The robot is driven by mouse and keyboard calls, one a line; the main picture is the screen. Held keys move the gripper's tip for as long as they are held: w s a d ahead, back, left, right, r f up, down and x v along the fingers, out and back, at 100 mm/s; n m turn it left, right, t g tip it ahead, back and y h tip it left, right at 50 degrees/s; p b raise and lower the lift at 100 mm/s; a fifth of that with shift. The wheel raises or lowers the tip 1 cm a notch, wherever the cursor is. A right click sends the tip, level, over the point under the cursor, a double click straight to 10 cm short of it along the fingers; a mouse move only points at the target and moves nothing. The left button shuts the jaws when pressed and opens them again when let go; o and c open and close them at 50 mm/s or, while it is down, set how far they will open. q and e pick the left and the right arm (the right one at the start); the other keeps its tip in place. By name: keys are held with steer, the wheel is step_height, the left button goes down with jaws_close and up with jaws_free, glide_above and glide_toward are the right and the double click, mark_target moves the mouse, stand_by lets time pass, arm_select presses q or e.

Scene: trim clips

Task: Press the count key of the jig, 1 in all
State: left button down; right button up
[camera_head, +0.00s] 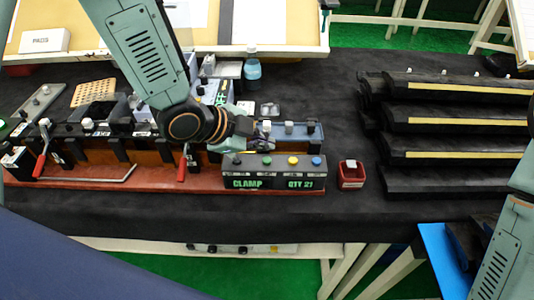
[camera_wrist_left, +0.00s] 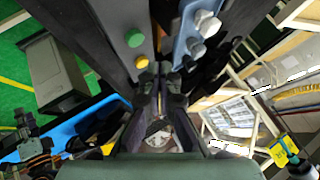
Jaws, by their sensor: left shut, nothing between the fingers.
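The jig (camera_head: 90,176) is a long red-brown fixture with black clamps and red-handled levers on the dark bench. Its black control box (camera_head: 273,182) stands at the right end and reads "CLAMP" and "QTY 21" in green. A green button (camera_head: 267,160), a yellow button (camera_head: 293,160) and a blue button (camera_head: 316,161) sit on its top; no label names the count key. My left gripper (camera_head: 262,141) is shut and empty, just behind the box top. In the left wrist view, its fingertips (camera_wrist_left: 160,76) are near a green button (camera_wrist_left: 134,37) and a yellowish one (camera_wrist_left: 141,62); contact cannot be told. My right gripper is not seen.
A small red box (camera_head: 351,177) stands right of the jig. Black trim pieces with yellow strips (camera_head: 455,117) are stacked at the right. A blue bottle (camera_head: 252,69) and a perforated tan block (camera_head: 94,93) stand behind the jig. The bench front is clear.

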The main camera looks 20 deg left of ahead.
mark_target(264, 161)
arm_select(q)
steer(key=shift+r+p, duration=1.2)
steer(key=shift+r, duration=0.45)
steer(key=shift+f, duration=0.1)
steer(key=shift+s, duration=0.1)
